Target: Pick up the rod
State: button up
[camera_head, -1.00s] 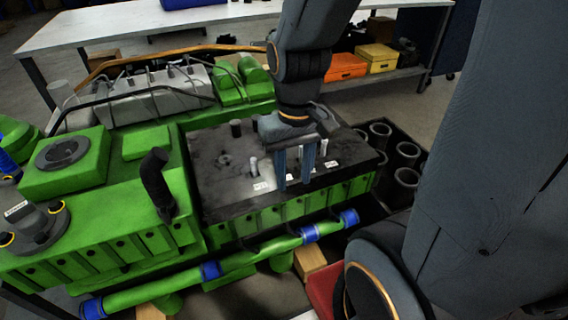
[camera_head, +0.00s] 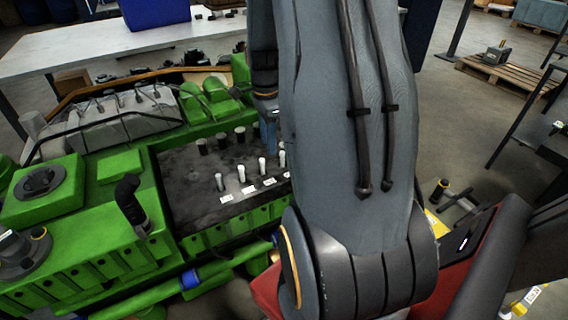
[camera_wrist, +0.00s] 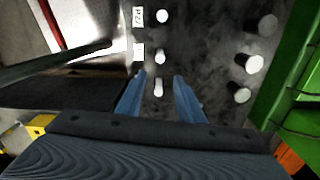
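Short rods stand on the dark top of the green engine block (camera_head: 190,205). The near row has white rods (camera_head: 240,172), with small white labels (camera_head: 227,199) in front. Behind them stand darker rods (camera_head: 222,140). In the wrist view, my gripper (camera_wrist: 159,79) has its two blue fingers apart. One white rod (camera_wrist: 158,88) shows between them, with a gap on each side; its depth relative to the fingertips is unclear. Two more white rods (camera_wrist: 161,57) stand beyond it in line. In the head view, my arm hides most of the gripper. Which rod is meant cannot be told.
A white workbench (camera_head: 60,45) with a blue bin (camera_head: 155,12) stands behind. A wooden pallet (camera_head: 505,80) lies at right on open floor.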

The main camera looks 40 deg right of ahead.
aim_at(282, 152)
jog(key=d+f+m+p, duration=0.1)
jog(key=f, duration=0.1)
jog(key=d+f+m+p, duration=0.1)
jog(key=d+f, duration=0.1)
jog(key=f, duration=0.1)
jog(key=s+d+f+m+p, duration=0.1)
jog(key=f, duration=0.1)
jog(key=shift+s+d+f, duration=0.1)
jog(key=shift+d+f, duration=0.15)
jog(key=shift+f, duration=0.5)
grip_shut()
